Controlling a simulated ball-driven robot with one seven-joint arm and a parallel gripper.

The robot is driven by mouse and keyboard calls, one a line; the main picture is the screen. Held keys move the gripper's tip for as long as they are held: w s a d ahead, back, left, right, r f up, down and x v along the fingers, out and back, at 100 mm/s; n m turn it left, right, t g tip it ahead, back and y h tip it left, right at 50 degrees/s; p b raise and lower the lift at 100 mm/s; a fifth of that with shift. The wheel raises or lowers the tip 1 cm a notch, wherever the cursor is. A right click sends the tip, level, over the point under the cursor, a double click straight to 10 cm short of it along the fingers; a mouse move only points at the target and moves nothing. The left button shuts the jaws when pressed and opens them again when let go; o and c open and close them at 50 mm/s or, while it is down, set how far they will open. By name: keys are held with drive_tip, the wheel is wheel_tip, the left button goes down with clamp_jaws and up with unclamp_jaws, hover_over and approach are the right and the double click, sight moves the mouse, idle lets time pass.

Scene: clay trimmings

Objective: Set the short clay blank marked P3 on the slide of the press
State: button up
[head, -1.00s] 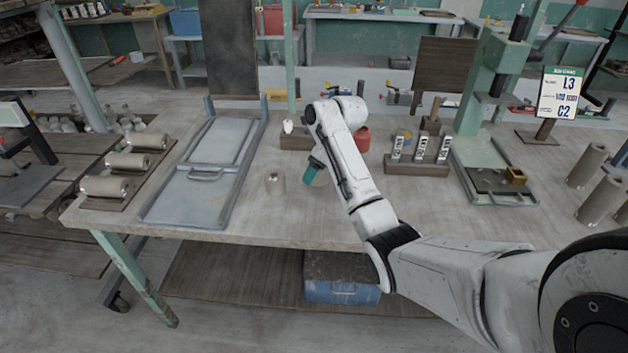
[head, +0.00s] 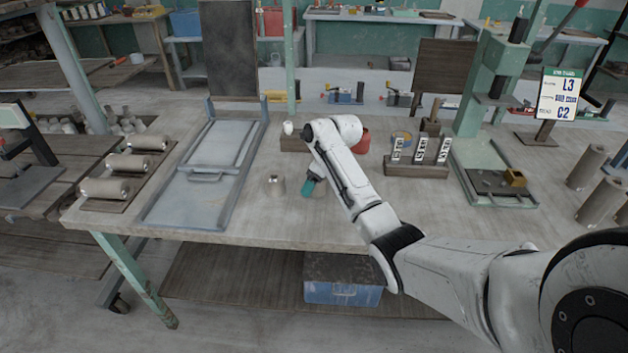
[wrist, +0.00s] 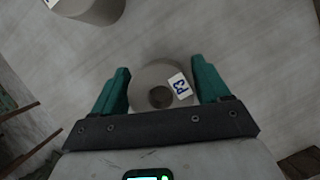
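The short clay blank marked P3 (wrist: 150,80) stands between my gripper's fingers in the wrist view, its label showing on top beside a dark round hole. My gripper (wrist: 162,88) is open, one teal finger on each side of the blank with thin gaps. In the head view my gripper (head: 308,189) is low over the table's front middle, and I cannot make out P3 there. Another short blank (head: 275,184) stands just left of it; one also shows at the wrist view's top left (wrist: 95,8). The green press (head: 497,75) stands at right, its dark slide (head: 488,184) low at its front.
A brass-coloured block (head: 515,177) sits at the slide's right. A wooden rack with labelled pieces (head: 416,168) stands left of the press. A grey metal frame (head: 195,195) fills the table's left. Several tall clay cylinders (head: 588,165) stand at far right.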

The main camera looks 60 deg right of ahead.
drive_tip(key=shift+o, duration=1.4)
